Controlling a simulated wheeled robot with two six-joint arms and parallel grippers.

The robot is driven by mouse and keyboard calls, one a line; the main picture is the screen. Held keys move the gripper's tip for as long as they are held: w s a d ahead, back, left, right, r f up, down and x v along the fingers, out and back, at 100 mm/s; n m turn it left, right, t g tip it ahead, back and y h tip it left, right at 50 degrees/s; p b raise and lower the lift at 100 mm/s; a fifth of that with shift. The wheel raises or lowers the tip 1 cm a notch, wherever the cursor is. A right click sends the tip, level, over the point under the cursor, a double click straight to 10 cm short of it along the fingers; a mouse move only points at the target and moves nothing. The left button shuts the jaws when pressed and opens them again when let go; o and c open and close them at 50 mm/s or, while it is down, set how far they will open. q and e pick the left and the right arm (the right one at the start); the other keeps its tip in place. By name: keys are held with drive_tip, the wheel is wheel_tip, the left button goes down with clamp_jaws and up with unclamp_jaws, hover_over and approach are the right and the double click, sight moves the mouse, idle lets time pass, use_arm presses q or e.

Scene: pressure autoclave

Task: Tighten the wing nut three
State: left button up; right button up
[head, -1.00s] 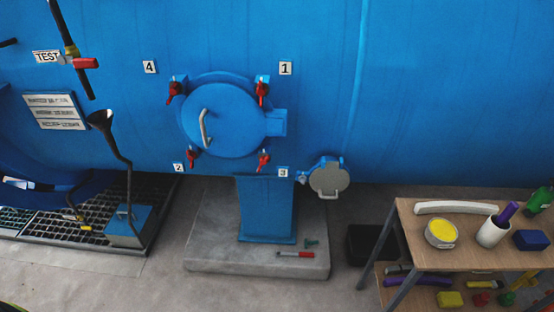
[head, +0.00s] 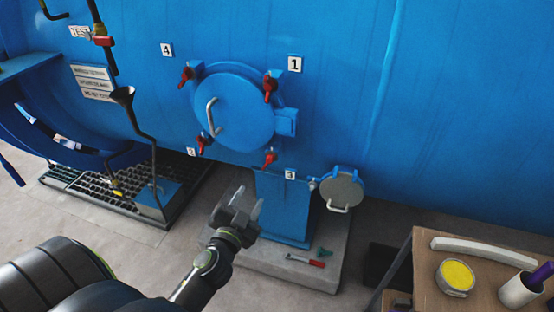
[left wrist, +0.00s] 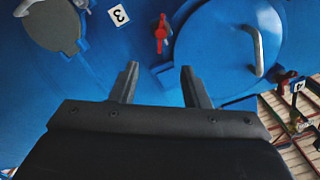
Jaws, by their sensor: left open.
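The red wing nut three (head: 270,157) sits at the lower right of the round blue hatch (head: 233,112), just above the label 3 (head: 290,174). In the left wrist view the same red wing nut (left wrist: 161,34) shows beyond the fingertips, its long side roughly upright in the picture. My left gripper (head: 246,204) is open and empty, in front of the hatch and lower than the nut, apart from it. Its two fingers also show in the left wrist view (left wrist: 158,77), with only blue surface between them. My right gripper is not seen.
Other red wing nuts sit at label 1 (head: 270,84), label 4 (head: 186,76) and label 2 (head: 202,144). A small round grey cover (head: 342,188) is right of the pedestal. A wooden cart (head: 425,270) stands at right.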

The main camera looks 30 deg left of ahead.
sight(270, 160)
use_arm(q)
drive_tip(key=p+x, duration=0.1)
drive_tip(key=x, duration=1.6)
drive_tip(key=shift+p, duration=0.35)
clamp_jaws()
